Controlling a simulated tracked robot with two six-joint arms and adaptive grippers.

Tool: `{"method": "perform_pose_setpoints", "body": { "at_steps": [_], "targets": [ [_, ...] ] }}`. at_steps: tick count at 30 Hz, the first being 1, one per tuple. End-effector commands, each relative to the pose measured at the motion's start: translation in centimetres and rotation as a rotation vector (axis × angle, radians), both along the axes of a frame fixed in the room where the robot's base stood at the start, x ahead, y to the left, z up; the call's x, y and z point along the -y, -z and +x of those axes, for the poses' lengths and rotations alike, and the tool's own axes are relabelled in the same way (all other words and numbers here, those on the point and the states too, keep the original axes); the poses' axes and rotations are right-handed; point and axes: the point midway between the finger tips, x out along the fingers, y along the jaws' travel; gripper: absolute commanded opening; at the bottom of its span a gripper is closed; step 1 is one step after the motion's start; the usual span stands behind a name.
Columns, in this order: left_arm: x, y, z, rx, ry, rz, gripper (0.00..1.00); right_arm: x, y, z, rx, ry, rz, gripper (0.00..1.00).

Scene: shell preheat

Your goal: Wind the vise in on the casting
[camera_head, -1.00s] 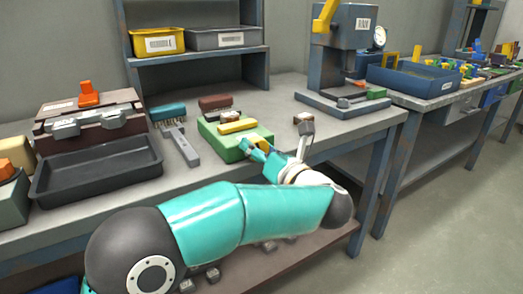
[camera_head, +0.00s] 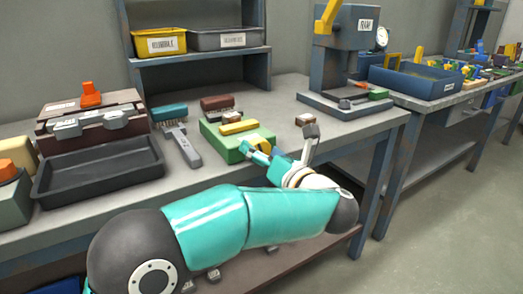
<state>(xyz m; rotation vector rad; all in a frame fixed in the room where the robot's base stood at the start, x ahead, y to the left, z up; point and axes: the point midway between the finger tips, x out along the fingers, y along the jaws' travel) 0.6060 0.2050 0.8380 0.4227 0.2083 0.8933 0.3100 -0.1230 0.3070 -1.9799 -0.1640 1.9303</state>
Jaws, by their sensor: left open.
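A green block-like fixture (camera_head: 222,148) with a yellow bar and a yellow front part stands on the bench; it looks like the vise. A small brownish piece (camera_head: 231,116) shows behind the yellow bar; I cannot tell whether it is the casting or whether it is clamped. My left gripper (camera_head: 282,140) is open, its fingers spread wide, just right of the green fixture's front corner. One fingertip is close to the yellow front part; contact cannot be told. The other finger points up near a small brown-and-white block (camera_head: 305,119). My right gripper is not in view.
A hammer (camera_head: 184,148), brushes (camera_head: 169,112) and a black tray (camera_head: 98,169) lie to the left. A blue-grey press (camera_head: 345,55) stands at the back right. Bench space right of the small block is clear up to the press and the edge.

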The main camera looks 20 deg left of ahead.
Motion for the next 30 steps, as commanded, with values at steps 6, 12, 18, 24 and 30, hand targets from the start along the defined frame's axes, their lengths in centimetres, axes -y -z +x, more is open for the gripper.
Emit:
{"method": "perform_pose_setpoints", "body": {
  "at_steps": [6,12,18,24,30],
  "targets": [
    [3.1,0.0,-2.3,0.0,0.006,0.001,0.81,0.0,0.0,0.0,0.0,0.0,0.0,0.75],
    [6.2,0.0,-4.8,0.001,0.005,0.001,0.81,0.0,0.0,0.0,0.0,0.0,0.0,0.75],
    [8.3,0.1,-6.4,0.001,0.003,0.001,0.81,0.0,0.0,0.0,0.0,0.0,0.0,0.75],
    [8.8,0.1,-6.9,0.001,0.002,0.001,0.81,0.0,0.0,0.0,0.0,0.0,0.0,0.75],
    [8.8,0.1,-6.9,0.001,0.0,0.001,0.81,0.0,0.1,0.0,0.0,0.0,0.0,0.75]
  ]
}}
